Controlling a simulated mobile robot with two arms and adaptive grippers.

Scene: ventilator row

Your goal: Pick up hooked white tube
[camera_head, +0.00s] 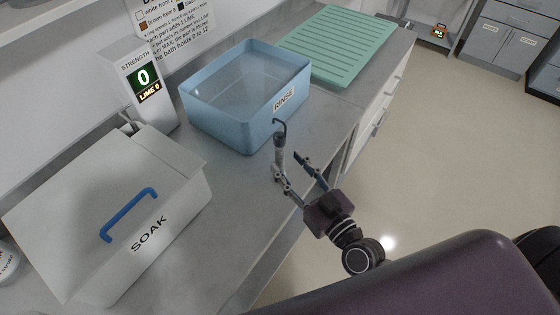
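The hooked tube (280,157) is upright, with a pale grey-white body and a thin dark hook at its top. It is over the grey counter, in front of the blue tub's near right corner. My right gripper (292,168) comes from the lower right with its two fingers spread apart. The left fingertip is at the tube's lower end and overlaps it in the picture; I cannot tell whether they touch. The right fingertip is clear of the tube, to its right. The tube's foot is partly hidden by the finger. My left gripper is not in view.
A blue tub marked RINSE (228,118) and a ribbed green mat (340,50) are farther back on the counter (232,200). A lidded SOAK box (165,235) with a blue handle stands left. Open floor lies right.

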